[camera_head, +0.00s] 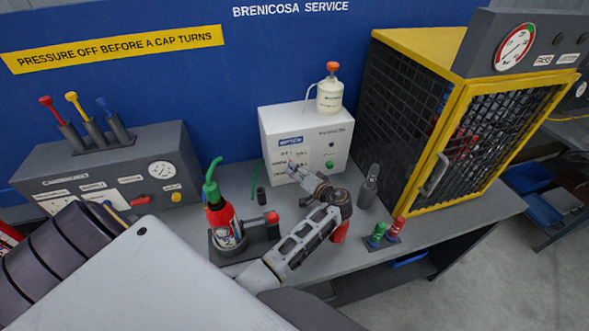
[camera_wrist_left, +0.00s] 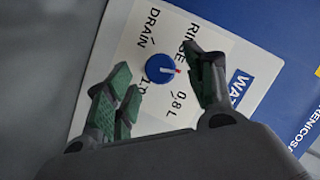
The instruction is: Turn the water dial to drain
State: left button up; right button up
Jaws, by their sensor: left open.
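The blue water dial (camera_wrist_left: 158,69) sits on a white label plate in the left wrist view. Its red-and-white pointer mark faces right in that picture, between the printed RINSE and 0.8 L. The word DRAIN is printed above the dial. My left gripper (camera_wrist_left: 163,84) is open, with green-padded fingers on either side of the dial and visible gaps to it. In the head view the left gripper (camera_head: 296,167) is at the front of the white water box (camera_head: 272,127); I cannot make out the dial there. My right gripper is not in view.
A red extinguisher (camera_head: 224,222) stands in a holder left of my arm. A yellow-framed mesh cage (camera_head: 407,160) stands to the right. Red and green small parts (camera_head: 380,232) sit near the bench's front edge. A grey valve console (camera_head: 105,168) is at left.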

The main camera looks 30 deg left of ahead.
pick_arm(q)
jog(key=shift+x, duration=1.4)
jog(key=c, duration=1)
